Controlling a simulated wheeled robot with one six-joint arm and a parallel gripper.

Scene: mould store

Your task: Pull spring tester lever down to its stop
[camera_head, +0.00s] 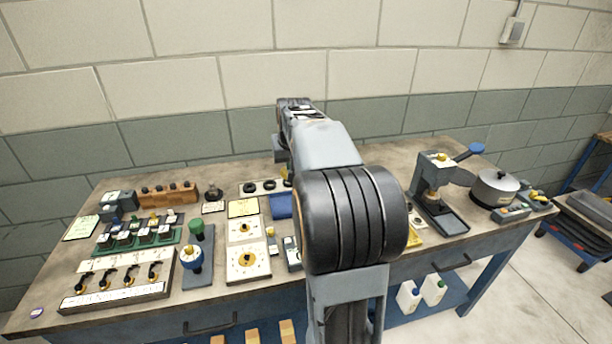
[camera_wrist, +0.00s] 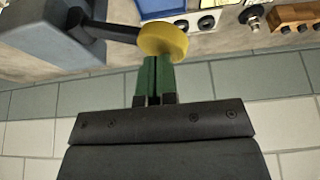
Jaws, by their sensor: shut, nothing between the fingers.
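The spring tester appears to be the blue-grey box (camera_wrist: 50,35) at the upper left of the wrist view. Its dark lever (camera_wrist: 112,31) sticks out sideways and ends in a round yellow knob (camera_wrist: 165,40). My gripper (camera_wrist: 153,62) has green fingers that are shut together with nothing between them. The fingertips are right at the knob's edge, and part of the knob overlaps them in the picture. I cannot tell if they touch it. In the head view my arm covers the gripper and the lever.
The bench holds a press with a blue-tipped handle (camera_head: 477,148) and a lidded pot (camera_head: 495,187) at right. Switch panels, dial plates (camera_head: 247,260) and a wooden block (camera_head: 168,194) crowd the left. A brick wall (camera_head: 330,70) stands close behind the bench.

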